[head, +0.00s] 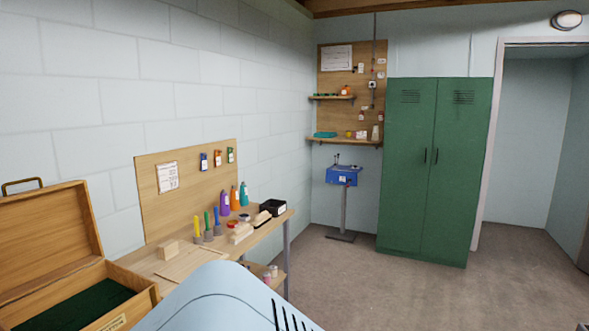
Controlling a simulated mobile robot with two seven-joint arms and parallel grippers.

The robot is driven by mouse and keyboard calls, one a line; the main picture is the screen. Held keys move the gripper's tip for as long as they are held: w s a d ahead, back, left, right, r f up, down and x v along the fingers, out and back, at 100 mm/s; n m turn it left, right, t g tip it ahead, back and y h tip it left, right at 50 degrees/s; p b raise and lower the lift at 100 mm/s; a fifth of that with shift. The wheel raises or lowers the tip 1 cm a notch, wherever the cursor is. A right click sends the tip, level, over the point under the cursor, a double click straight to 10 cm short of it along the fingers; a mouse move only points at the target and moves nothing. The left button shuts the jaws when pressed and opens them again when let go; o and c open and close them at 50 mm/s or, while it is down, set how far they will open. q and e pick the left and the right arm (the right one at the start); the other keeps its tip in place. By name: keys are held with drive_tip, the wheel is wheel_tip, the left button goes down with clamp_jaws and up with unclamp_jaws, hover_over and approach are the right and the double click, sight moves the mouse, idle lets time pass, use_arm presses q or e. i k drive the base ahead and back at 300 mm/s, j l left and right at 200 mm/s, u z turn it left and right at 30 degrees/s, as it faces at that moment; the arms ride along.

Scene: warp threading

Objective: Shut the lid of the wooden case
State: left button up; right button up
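The wooden case (136,298) stands open at the lower left of the head view, on or beside the near end of the workbench. Its lid (45,235) is raised and leans back, with a handle (22,186) on its top edge. The inside has a dark green lining, and the part of it in view looks empty. The left and bottom parts of the case are cut off by the frame. Neither of my grippers is in view.
The workbench (177,262) along the wall holds wooden blocks (168,248), bottles (224,204), brushes and a black box (272,207). A blue unit on a stand (342,176) and green lockers (434,170) stand at the back. The floor (400,290) at right is clear.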

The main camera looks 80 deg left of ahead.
sight(49, 234)
drive_tip(key=u, duration=3.8)
drive_tip(key=i+j, duration=0.85)
drive_tip(key=j, duration=0.25)
drive_tip(key=i+l, duration=0.1)
drive_tip(key=l, duration=1.25)
drive_tip(key=i+l, duration=0.15)
drive_tip(key=l, duration=0.55)
